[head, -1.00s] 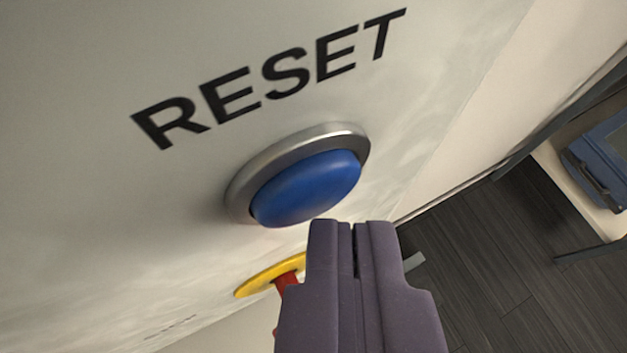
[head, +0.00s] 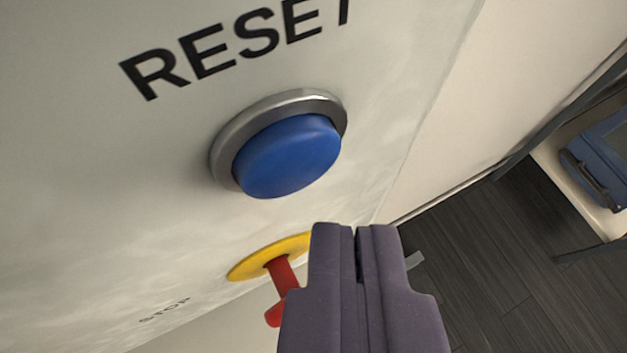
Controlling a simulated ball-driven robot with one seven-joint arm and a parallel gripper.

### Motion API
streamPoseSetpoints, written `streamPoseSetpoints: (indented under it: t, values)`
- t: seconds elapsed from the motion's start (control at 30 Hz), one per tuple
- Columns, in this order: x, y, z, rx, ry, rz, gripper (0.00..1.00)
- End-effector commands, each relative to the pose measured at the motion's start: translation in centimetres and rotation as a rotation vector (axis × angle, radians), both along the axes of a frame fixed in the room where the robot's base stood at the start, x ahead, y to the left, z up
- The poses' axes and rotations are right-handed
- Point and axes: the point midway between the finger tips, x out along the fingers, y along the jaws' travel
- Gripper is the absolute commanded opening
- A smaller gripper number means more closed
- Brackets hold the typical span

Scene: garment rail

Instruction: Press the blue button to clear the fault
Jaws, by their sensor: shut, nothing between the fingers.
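The blue button (head: 288,157) is a domed push button in a silver ring, set in a pale panel (head: 90,200) under the black word RESET. It stands out from its ring. My gripper (head: 355,230) is shut and empty, its dark purple fingers at the lower middle of the picture. The fingertips show below and to the right of the button, apart from it in the picture. How far they are from the panel is hard to tell.
Below the button, a yellow disc (head: 250,262) with a red handle (head: 283,275) sits on the panel near the word STOP, partly behind my fingers. At right are dark floor (head: 480,270) and a blue case (head: 600,165) on a pale shelf.

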Motion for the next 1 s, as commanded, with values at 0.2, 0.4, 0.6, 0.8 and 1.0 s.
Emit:
streamPoseSetpoints:
  t: [0.2, 0.4, 0.6, 0.8, 1.0]
  values:
    - [0.0, 0.0, 0.0, 0.0, 0.0, 0.0, 0.0]
    - [-1.3, -0.4, -0.1, 0.0, -0.001, 0.0, 0.0]
    - [-3.2, -1.1, -0.1, 0.0, -0.001, 0.0, 0.0]
    - [-4.6, -1.5, -0.1, 0.0, 0.0, 0.0, 0.0]
    - [-4.8, -1.5, 0.0, -0.001, 0.001, 0.001, 0.0]
